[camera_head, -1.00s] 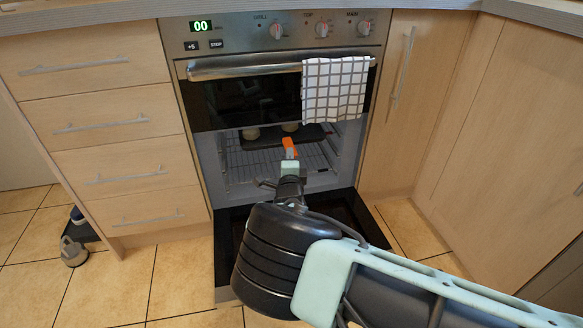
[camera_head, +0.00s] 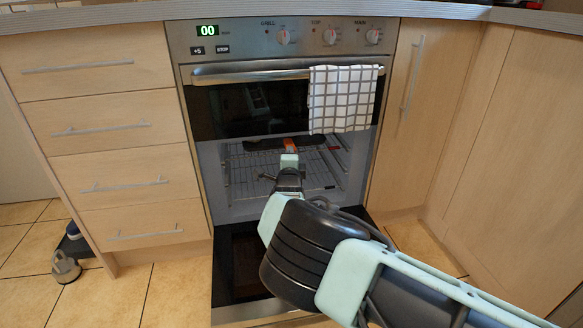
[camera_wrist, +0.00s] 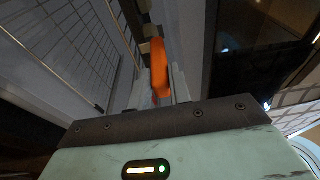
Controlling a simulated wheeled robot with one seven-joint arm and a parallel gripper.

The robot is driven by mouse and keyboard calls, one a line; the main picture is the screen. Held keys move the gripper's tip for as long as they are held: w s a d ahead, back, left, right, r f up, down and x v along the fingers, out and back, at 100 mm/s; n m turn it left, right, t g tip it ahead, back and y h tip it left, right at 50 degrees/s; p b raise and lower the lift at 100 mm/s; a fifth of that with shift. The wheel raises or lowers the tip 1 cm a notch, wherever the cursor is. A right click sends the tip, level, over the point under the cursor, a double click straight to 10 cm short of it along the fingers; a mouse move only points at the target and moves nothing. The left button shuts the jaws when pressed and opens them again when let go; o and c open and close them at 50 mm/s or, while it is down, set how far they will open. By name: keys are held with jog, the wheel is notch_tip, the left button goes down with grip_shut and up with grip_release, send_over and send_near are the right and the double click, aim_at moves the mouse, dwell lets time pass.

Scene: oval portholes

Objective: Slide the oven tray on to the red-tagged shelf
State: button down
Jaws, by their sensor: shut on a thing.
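The dark oven tray (camera_head: 262,144) is inside the open lower oven, close under the dark upper door. My gripper (camera_head: 289,147) reaches into the opening and is shut at the tray's near edge. An orange piece (camera_wrist: 160,68) sits between my grey fingers in the wrist view; whether it is part of the tray is unclear. A wire shelf (camera_head: 247,172) lies below the tray, with a gap or contact I cannot judge. The tray's far part is hidden by the upper door.
A checked towel (camera_head: 341,98) hangs from the oven's upper handle (camera_head: 250,75), right of my gripper. The lowered oven door (camera_head: 238,268) lies beneath my arm. Drawers (camera_head: 95,120) stand left and a cupboard (camera_head: 416,120) right. Oven side walls flank the opening.

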aim_at(284, 143)
jog(key=shift+w+a+b, duration=0.3)
jog(key=shift+w+b, duration=0.75)
jog(key=shift+b, duration=0.6)
jog(key=shift+w+a+b, duration=0.3)
jog(key=shift+w+b, duration=0.75)
jog(key=shift+b, duration=0.6)
jog(key=shift+w+a+b, duration=0.3)
jog(key=shift+w+b, duration=0.75)
jog(key=shift+b, duration=0.6)
jog(key=shift+w+a+b, duration=0.2)
jog(key=shift+w+b, duration=0.1)
jog(key=shift+w, duration=0.2)
jog(key=shift+w+a+b, duration=0.15)
jog(key=shift+w+b, duration=0.1)
jog(key=shift+w, duration=0.65)
jog(key=shift+a+r, duration=0.1)
jog(key=shift+r, duration=0.1)
jog(key=shift+f, duration=0.45)
jog(key=c, duration=1.2)
grip_release()
